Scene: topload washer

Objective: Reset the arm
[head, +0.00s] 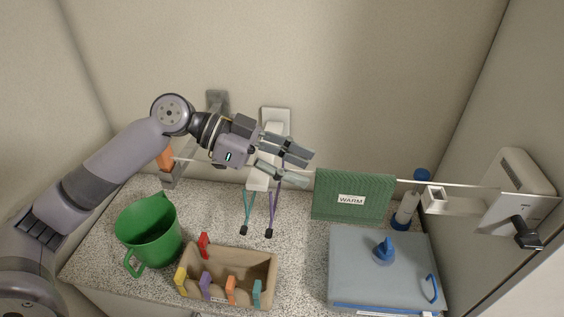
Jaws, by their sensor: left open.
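My left arm comes in from the left, and its gripper (293,162) is open, held above the counter near the back wall. Its fingers are apart, with no object visible between them. They overlap the rail area in the picture, left of the green cloth (352,190) with a "WARM" label. Two hanging cords, one teal (247,212) and one purple (271,212), show just below the gripper. I cannot tell whether the fingers touch the rail or cords. My right gripper is not in view.
A green pitcher (147,232) stands at left on the speckled counter. A tan bin (262,264) with several coloured clips sits front centre. A rail (465,188) crosses above the counter.

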